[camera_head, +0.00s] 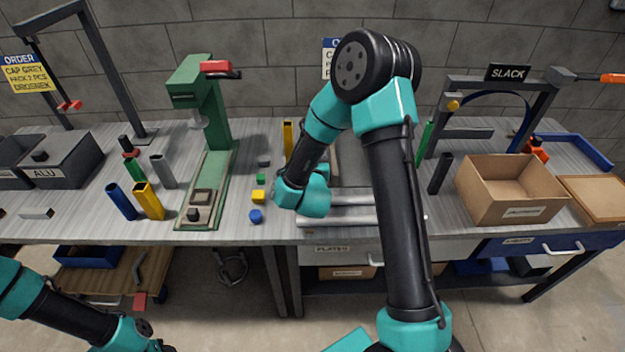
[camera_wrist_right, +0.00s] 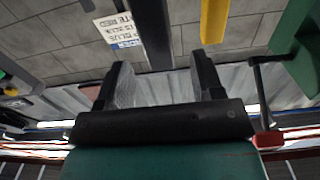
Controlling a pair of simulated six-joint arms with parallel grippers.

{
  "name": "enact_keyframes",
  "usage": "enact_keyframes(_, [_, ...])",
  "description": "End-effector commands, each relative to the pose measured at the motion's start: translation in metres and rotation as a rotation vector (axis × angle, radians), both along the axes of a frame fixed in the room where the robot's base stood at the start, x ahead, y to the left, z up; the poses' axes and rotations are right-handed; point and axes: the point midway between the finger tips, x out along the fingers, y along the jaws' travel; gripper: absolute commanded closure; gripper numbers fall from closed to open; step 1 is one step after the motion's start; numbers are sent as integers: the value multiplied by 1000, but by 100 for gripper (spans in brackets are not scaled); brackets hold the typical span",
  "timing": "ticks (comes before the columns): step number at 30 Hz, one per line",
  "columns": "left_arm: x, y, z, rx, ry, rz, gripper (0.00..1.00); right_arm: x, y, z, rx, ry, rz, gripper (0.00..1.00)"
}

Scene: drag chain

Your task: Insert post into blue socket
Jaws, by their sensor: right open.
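My right arm reaches over the bench, and its wrist hides the right gripper's jaws in the head view. In the right wrist view the right gripper (camera_wrist_right: 161,64) is open, with a dark post (camera_wrist_right: 149,30) beyond and between its fingers. A yellow post (camera_wrist_right: 214,20) stands beyond the right-hand finger; a yellow upright piece (camera_head: 288,138) shows beside my wrist in the head view. A blue tube (camera_head: 121,201) leans at the bench's left, and a small blue piece (camera_head: 255,216) lies near the front edge. I cannot tell which is the socket. My left gripper is out of view.
A yellow tube (camera_head: 148,201) and a grey tube (camera_head: 162,171) stand by the blue tube. A green press (camera_head: 209,110) rises at left centre. A cardboard box (camera_head: 510,190), a black cylinder (camera_head: 440,173) and a SLACK frame (camera_head: 540,110) are at right.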

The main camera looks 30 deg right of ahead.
Motion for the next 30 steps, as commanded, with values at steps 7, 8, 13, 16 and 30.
enact_keyframes(7, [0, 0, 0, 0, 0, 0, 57, -43, 25, 0, 0, 4, 3, 39])
enact_keyframes(8, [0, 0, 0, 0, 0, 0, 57, -48, 28, 0, -1, 3, 4, 39])
enact_keyframes(13, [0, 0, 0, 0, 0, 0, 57, -75, 42, 0, -1, 3, 3, 39])
enact_keyframes(16, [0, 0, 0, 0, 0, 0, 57, -86, 49, 0, 0, 1, 3, 39])
enact_keyframes(30, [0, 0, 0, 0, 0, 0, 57, -96, 54, 0, 0, 0, -1, 39])
